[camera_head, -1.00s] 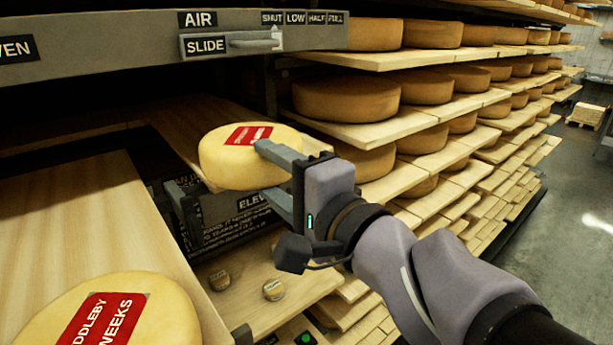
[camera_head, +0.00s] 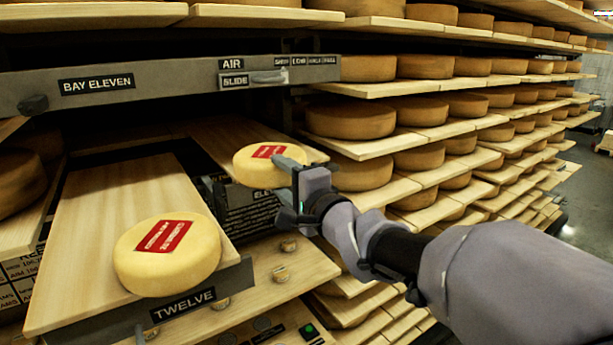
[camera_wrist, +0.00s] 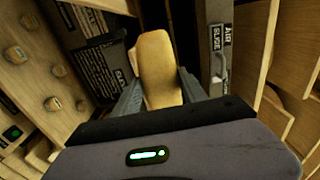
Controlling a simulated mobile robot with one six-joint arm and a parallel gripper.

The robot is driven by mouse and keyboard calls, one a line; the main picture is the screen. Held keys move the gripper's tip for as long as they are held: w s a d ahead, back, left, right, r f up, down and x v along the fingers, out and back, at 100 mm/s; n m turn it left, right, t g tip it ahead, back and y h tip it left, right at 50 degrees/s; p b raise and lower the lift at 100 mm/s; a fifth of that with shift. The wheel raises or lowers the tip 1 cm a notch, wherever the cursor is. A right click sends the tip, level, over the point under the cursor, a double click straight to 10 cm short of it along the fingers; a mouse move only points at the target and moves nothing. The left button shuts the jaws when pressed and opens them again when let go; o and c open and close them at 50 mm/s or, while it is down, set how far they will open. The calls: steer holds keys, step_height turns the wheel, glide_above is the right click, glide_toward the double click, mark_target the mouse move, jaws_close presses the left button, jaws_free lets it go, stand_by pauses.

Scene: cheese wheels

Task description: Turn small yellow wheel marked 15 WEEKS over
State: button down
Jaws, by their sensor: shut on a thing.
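A yellow cheese wheel (camera_head: 250,162) with a red label on its upper face is between the fingers of my gripper (camera_head: 279,180). The label's words are too small to read. The wheel lies about flat, label up, near the front end of the right-hand board (camera_head: 225,135); I cannot tell whether it touches it. In the wrist view the wheel (camera_wrist: 158,65) shows edge-on between both fingers. A second yellow wheel (camera_head: 140,268), also red-labelled and looking larger, lies on the left-hand board (camera_head: 105,215), apart from my gripper.
A grey rail (camera_head: 160,82) marked BAY ELEVEN runs above the boards, with a SLIDE handle (camera_head: 268,77). A plate marked TWELVE (camera_head: 185,305) fronts the left board. Small round pieces (camera_head: 280,273) lie on a lower shelf. Racks of brown wheels (camera_head: 350,120) fill the right.

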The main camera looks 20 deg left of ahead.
steer(key=v, duration=1.2)
steer(key=shift+s+d+p, duration=0.2)
steer(key=shift+d+p, duration=0.05)
steer(key=shift+p, duration=0.1)
steer(key=shift+r, duration=0.15)
